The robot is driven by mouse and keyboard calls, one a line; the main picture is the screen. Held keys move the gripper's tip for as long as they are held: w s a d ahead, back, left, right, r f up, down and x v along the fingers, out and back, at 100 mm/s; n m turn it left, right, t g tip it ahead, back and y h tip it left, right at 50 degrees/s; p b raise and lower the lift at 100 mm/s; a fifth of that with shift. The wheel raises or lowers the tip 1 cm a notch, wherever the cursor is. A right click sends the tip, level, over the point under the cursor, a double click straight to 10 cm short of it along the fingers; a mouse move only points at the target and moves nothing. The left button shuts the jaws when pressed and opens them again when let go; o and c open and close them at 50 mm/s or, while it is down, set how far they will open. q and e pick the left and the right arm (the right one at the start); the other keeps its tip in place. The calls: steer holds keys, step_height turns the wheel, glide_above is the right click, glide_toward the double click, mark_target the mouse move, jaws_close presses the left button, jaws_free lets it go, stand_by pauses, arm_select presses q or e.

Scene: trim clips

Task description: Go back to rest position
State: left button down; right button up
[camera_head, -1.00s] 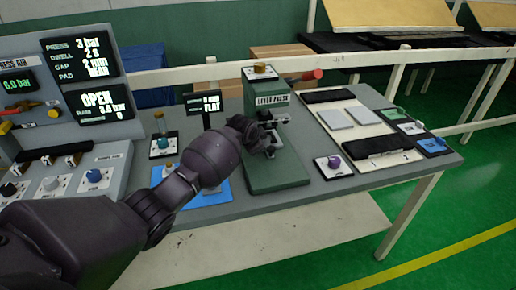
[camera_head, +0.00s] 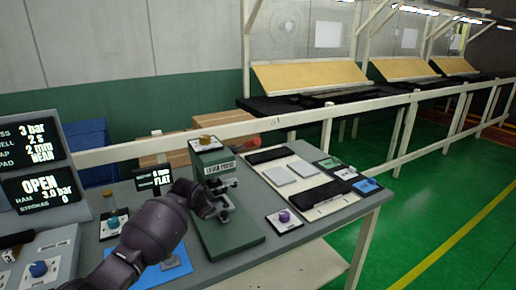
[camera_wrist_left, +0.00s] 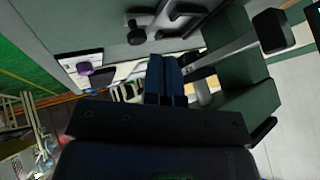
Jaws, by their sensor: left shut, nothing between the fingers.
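My left arm reaches in from the lower left in the head view. Its gripper (camera_head: 207,204) is beside the green lever press (camera_head: 222,228), at the press's left side, partly hidden by the wrist. In the left wrist view the two dark blue fingers (camera_wrist_left: 166,78) lie together, shut with nothing between them. Green press parts (camera_wrist_left: 247,110) are close by on the right there. Whether the fingers touch the press I cannot tell. My right gripper is in neither view.
The grey bench (camera_head: 330,222) carries a purple knob box (camera_head: 284,218), a cream board (camera_head: 300,181) with grey plates, and a small FLAT display (camera_head: 153,178). A control panel (camera_head: 38,165) stands left. A white rail (camera_head: 275,127) runs behind. Green floor is free at right.

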arm_select(q)
steer(key=d+r+n+t+h, duration=0.2)
steer(key=d+r+t, duration=0.35)
steer(key=r, duration=0.35)
steer(key=s+a+f+n+y+b, duration=0.1)
steer(key=s+a+f+n, duration=0.1)
steer(key=s+f, duration=0.7)
steer(key=s+a+f+n+g+y+b, duration=0.1)
steer(key=s+a+f, duration=0.3)
steer(key=s+f, duration=0.5)
steer(key=s+a+f+n+b, duration=0.1)
steer(key=s+a+f+n, duration=0.2)
steer(key=s+f, duration=0.6)
steer(key=s, duration=1.7)
steer(key=shift+s+a+g+y, duration=0.15)
steer(key=shift+s+g+y, duration=0.1)
steer(key=shift+g+y, duration=0.15)
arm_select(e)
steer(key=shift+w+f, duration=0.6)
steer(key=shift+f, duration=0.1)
arm_select(q)
steer(key=shift+r, duration=0.1)
